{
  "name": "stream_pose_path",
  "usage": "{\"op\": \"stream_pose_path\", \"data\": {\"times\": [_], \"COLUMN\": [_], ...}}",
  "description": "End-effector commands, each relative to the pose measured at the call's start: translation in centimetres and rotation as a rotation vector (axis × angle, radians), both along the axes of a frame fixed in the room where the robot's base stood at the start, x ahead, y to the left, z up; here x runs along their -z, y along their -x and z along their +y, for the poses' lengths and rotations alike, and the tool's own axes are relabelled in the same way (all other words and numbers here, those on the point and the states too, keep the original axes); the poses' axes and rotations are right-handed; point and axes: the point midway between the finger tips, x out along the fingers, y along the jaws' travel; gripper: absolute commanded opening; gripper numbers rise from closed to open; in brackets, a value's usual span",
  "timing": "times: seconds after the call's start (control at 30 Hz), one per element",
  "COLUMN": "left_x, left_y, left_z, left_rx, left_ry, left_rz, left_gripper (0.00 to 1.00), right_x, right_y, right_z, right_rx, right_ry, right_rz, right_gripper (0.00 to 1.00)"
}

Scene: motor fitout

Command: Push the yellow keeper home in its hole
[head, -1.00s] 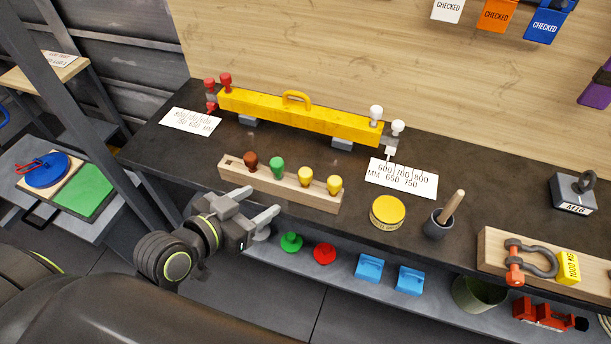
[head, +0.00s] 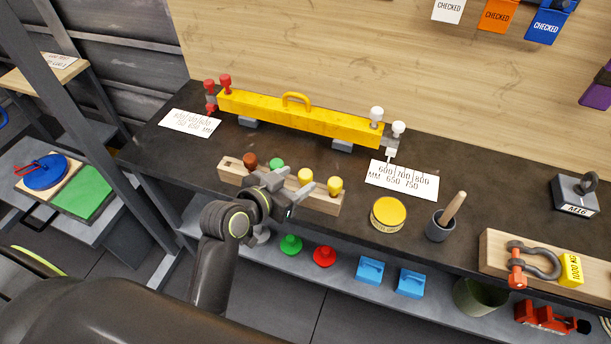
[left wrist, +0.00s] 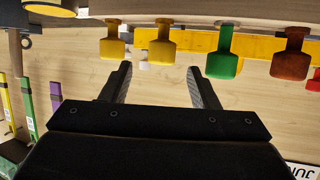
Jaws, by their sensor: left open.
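A pale wooden block (head: 325,203) near the bench's front edge holds a row of pegs: a brown peg (head: 250,161), a green peg (head: 277,165), a yellow keeper (head: 305,176) and a second yellow keeper (head: 335,186) at the right end. My left gripper (head: 292,184) is open and empty in front of the block, hiding part of it. In the left wrist view, the yellow keeper beside the green one (left wrist: 162,48) lies beyond and between my fingertips (left wrist: 160,74), apart from them. The end yellow keeper (left wrist: 112,44) is left of it. How deep each sits is unclear.
A yellow beam (head: 320,118) with red and white knobs stands behind the block. A yellow tin (head: 388,213) and a grey pot with a wooden handle (head: 440,224) stand to the right. Green, red and blue parts lie on the shelf below. Bench is clear between block and beam.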

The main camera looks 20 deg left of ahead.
Motion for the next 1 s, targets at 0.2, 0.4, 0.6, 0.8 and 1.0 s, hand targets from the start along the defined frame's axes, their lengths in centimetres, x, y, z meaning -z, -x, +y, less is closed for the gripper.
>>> {"op": "stream_pose_path", "data": {"times": [0.2,0.4,0.6,0.8,1.0], "left_x": [0.8,1.9,2.4,2.4,2.4], "left_y": [-1.6,-3.6,-4.3,-4.3,-4.3], "left_z": [-0.5,-1.1,-1.4,-1.4,-1.4], "left_rx": [0.001,0.001,0.000,0.000,0.000], "left_ry": [0.001,0.001,0.001,0.001,0.001], "left_rz": [0.001,0.000,0.000,0.000,0.000], "left_gripper": [0.55,0.55,0.55,0.55,0.29], "right_x": [-0.8,-1.3,-1.3,-1.3,-1.3], "right_y": [0.0,0.0,0.0,0.0,0.0], "right_z": [0.2,0.4,0.4,0.4,0.3], "right_rx": [0.001,0.002,0.002,0.002,0.002], "right_ry": [-0.003,-0.005,-0.004,-0.004,-0.004], "right_rz": [0.001,0.001,0.001,0.001,0.001], "right_gripper": [0.00,0.00,0.00,0.00,0.00]}}
